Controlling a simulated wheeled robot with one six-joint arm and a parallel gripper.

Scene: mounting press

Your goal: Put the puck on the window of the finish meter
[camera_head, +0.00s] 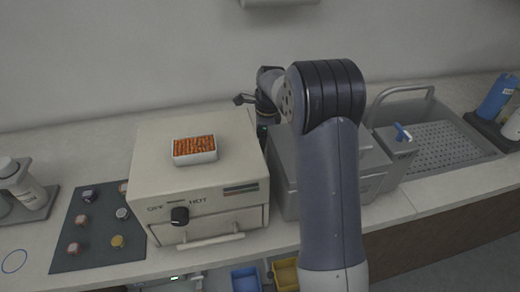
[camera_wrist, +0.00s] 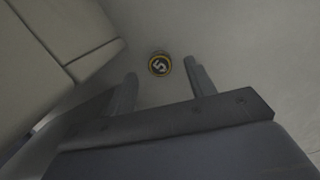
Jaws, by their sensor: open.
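A round puck (camera_wrist: 160,65) with a dark face, a yellow ring and the number 5 lies on a pale surface in the wrist view. My gripper (camera_wrist: 161,72) is open, and its two fingers appear on either side of the puck in that view. The puck looks to be beyond the fingertips, and I cannot tell the distance. In the head view my arm reaches behind the beige press, and the fingertips and this puck are hidden or unclear. I cannot identify the finish meter or its window with certainty in either view.
The beige press (camera_head: 160,142) carries a white tray (camera_head: 195,159) of orange pieces; its side also fills the left of the wrist view. A dark mat (camera_head: 97,247) with several small pucks lies left. A grey basin (camera_head: 450,170) with a perforated floor stands right.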

